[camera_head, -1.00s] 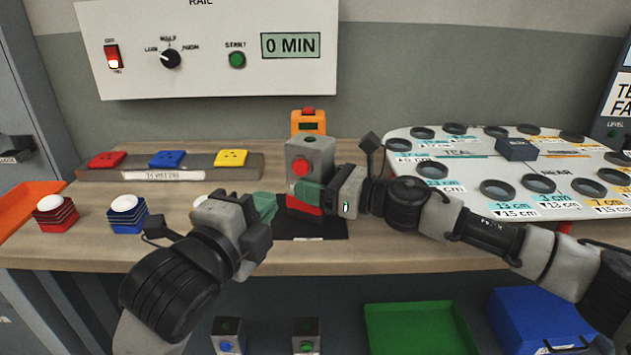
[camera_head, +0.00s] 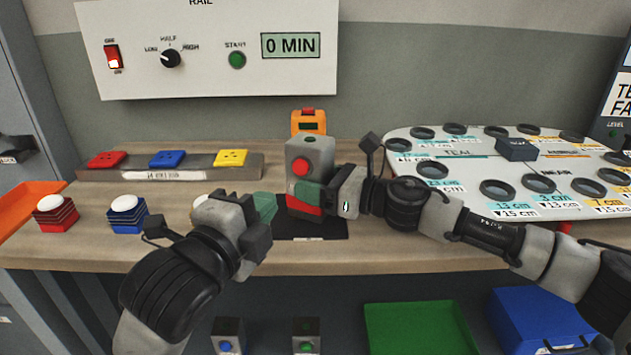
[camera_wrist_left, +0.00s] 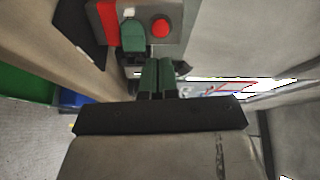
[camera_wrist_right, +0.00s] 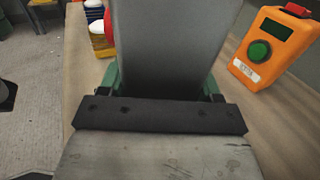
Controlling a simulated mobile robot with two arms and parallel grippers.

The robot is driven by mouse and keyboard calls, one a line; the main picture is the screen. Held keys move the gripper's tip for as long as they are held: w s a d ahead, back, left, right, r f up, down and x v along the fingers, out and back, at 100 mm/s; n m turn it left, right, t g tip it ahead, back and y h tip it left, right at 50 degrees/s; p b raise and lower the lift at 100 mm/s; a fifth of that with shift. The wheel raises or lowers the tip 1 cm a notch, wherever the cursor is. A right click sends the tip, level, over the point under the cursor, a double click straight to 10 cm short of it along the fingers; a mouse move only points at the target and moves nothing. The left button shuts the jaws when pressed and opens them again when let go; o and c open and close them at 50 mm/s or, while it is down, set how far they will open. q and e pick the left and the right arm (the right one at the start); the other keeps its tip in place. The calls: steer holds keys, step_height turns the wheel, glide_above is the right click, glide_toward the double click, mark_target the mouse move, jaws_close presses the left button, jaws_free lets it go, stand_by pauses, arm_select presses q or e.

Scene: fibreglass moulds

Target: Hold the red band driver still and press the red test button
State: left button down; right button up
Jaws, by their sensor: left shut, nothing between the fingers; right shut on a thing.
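The red band driver (camera_head: 312,153) is a grey box with a red band near its base, standing on a black mat (camera_head: 322,230). Its red test button (camera_head: 300,168) is on the side facing me; it also shows in the left wrist view (camera_wrist_left: 160,27). My right gripper (camera_head: 308,194) is shut on the driver from the right, low on the body; the driver's grey body (camera_wrist_right: 165,45) fills the space between its fingers in the right wrist view. My left gripper (camera_head: 266,205) is shut and empty, left of and below the button, apart from it. Its green fingertips (camera_wrist_left: 157,76) point towards the driver.
An orange device (camera_head: 308,122) stands behind the driver. A rack (camera_head: 195,172) with red, blue and yellow blocks is at the back left. Red and blue stacks (camera_head: 127,214) with white domes stand left. A white board (camera_head: 455,150) with rings lies right.

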mark_target(300, 168)
arm_select(q)
steer(key=w+d+n+t+y, duration=0.3)
steer(key=w+n+t+y, duration=0.4)
steer(key=y, duration=0.4)
steer(key=shift+w+f+t+y, duration=0.15)
steer(key=shift+f+t+y, duration=0.15)
steer(key=shift+t, duration=0.1)
stand_by(0.7)
steer(key=shift+w+d, duration=0.1)
steer(key=shift+d, duration=0.1)
stand_by(1.8)
